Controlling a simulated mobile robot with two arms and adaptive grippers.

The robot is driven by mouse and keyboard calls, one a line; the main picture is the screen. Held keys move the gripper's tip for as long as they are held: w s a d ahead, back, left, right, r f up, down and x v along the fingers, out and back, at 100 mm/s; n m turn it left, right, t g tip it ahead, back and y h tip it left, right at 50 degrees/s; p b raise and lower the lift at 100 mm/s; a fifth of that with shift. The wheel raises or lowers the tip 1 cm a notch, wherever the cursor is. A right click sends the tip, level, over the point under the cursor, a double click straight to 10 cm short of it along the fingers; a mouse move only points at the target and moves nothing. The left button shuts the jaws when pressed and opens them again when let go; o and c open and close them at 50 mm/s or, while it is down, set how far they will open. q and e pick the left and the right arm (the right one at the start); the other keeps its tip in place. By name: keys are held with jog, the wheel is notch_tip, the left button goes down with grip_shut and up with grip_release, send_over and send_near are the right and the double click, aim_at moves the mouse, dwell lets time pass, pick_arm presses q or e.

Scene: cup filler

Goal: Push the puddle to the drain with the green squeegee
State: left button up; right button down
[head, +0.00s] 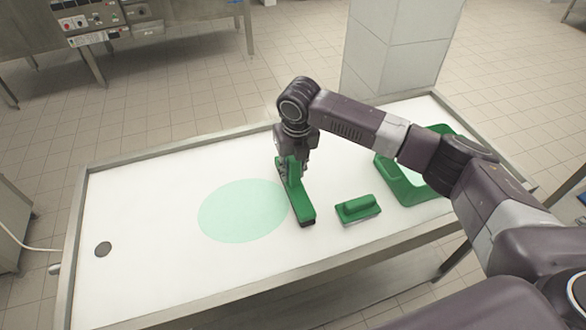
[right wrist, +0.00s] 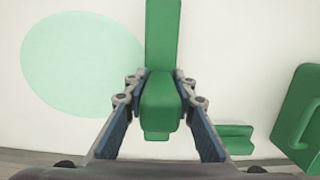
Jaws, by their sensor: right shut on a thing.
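The green squeegee (head: 299,200) stands on the white table top at the right edge of the puddle. My right gripper (head: 292,160) is shut on its handle from above; in the right wrist view the handle (right wrist: 160,100) sits between the two fingers. The puddle (head: 242,210) is a pale green round patch in the middle of the table; it also shows in the right wrist view (right wrist: 80,62). The drain (head: 103,249) is a dark round disc near the table's left end, with clear white surface between it and the puddle. My left gripper is not in view.
A smaller green brush-like block (head: 358,208) lies right of the squeegee. A green tray (head: 395,183) stands at the table's right end. The table has a raised metal rim (head: 180,144). A pale pillar (head: 395,55) stands behind the table.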

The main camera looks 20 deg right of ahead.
jog(key=shift+f, duration=0.45)
jog(key=shift+a+r+p, duration=0.1)
jog(key=shift+a+p, duration=0.35)
jog(key=shift+a, duration=0.4)
jog(key=shift+s+a+p, duration=0.1)
jog(key=shift+a+p, duration=0.4)
jog(key=shift+a, duration=1.1)
jog(key=shift+s+a+p, duration=0.15)
jog(key=shift+a+p, duration=0.25)
jog(key=shift+a, duration=3.15)
jog(key=shift+s+a, duration=0.1)
jog(key=shift+a, duration=2.5)
jog(key=shift+s+a+f+b, duration=0.15)
jog(key=shift+a+b, duration=0.25)
jog(key=shift+a, duration=1.4)
